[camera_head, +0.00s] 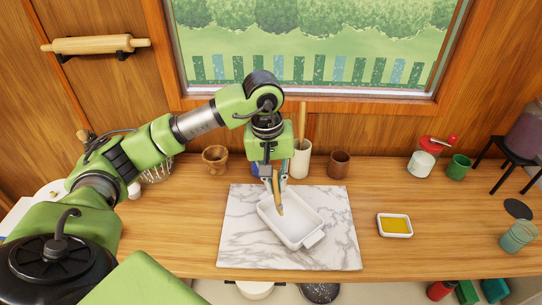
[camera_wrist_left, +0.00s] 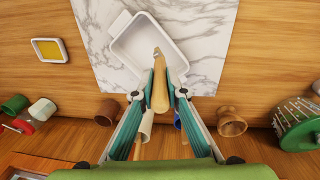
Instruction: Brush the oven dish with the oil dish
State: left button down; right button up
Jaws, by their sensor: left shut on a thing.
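The white oven dish (camera_head: 311,208) lies on a marble board in the middle of the counter; it also shows in the wrist view (camera_wrist_left: 118,48). My left gripper (camera_head: 272,182) is above the dish's back left part, pointing down. It is shut on a brush with a wooden handle (camera_head: 276,186), which shows between the teal fingers in the wrist view (camera_wrist_left: 160,92). The brush tip points down over the inside of the dish; I cannot tell whether it touches. The small white oil dish (camera_head: 395,234), with yellow oil, stands on the counter to the right. My right gripper is not in view.
The marble board (camera_head: 340,245) has bare room around the dish. A white utensil pot (camera_head: 300,160), a brown cup (camera_head: 339,164) and a wooden mortar (camera_head: 215,158) stand behind it. A red-lidded jar (camera_head: 422,160) and green cup (camera_head: 458,167) stand back right.

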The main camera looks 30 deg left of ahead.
pick_arm(q)
jog(key=w+a+n+p, duration=0.1)
jog(key=w+a+n, duration=0.15)
jog(key=a, duration=0.35)
notch_tip(320, 180, down, 7)
jog(key=b, duration=0.3)
jog(key=shift+r+t, duration=0.2)
jog(key=shift+t, duration=0.1)
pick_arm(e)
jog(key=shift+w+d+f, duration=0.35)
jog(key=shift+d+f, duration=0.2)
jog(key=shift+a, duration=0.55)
pick_arm(q)
jog(key=shift+f+b, duration=0.3)
jog(key=shift+b, duration=0.2)
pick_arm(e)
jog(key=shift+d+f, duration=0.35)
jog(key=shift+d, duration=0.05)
pick_arm(q)
jog(key=shift+f+b, duration=0.3)
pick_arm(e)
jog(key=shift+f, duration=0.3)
